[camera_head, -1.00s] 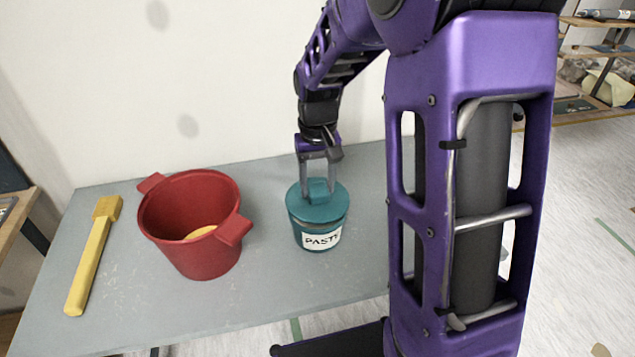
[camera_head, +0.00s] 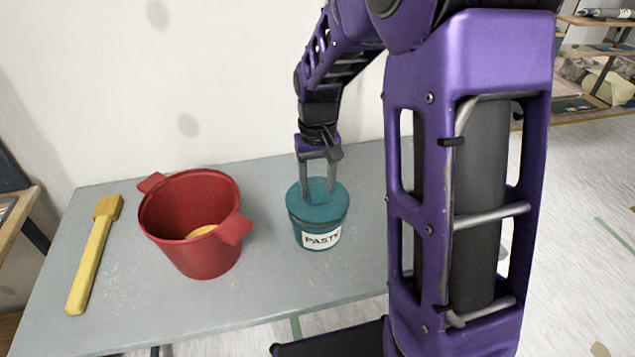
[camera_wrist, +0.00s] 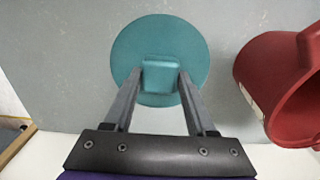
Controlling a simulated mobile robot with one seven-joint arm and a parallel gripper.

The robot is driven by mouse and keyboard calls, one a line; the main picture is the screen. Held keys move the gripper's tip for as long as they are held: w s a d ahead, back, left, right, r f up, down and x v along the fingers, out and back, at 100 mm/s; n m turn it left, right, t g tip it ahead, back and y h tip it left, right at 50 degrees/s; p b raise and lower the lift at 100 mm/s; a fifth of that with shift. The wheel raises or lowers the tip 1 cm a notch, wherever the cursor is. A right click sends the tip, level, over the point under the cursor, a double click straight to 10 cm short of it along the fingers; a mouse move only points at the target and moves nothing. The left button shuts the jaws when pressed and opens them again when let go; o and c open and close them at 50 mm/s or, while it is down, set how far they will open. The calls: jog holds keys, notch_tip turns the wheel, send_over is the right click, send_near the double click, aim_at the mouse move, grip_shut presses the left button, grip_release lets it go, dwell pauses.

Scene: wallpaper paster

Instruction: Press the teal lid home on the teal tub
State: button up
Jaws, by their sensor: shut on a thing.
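The teal lid (camera_head: 300,199) lies over the mouth of the teal tub (camera_head: 300,236), which stands upright on the table with a white "PASTE" label facing the camera. A thin dark line shows at the front between lid and tub; I cannot tell how tightly they meet. My gripper (camera_head: 319,190) points down and is shut on the lid's square knob (camera_head: 319,197), one finger on each side. In the wrist view the round lid (camera_wrist: 160,34) hides the tub, and my gripper (camera_wrist: 160,78) holds the knob (camera_wrist: 160,72) near its middle.
A red bucket (camera_head: 190,250) with something yellow inside stands left of the tub, one handle towards it. A yellow brush (camera_head: 90,260) lies at the table's left. The grey table (camera_head: 270,295) is clear in front of the tub, and a wall rises behind.

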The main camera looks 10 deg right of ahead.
aim_at(318, 188)
jog(key=shift+f+b, duration=0.75)
jog(key=shift+f, duration=0.4)
jog(key=o, duration=1.4)
jog(key=shift+r, duration=0.1)
notch_tip(318, 188, up, 17)
jog(key=p, duration=0.3)
jog(key=shift+r, duration=0.15)
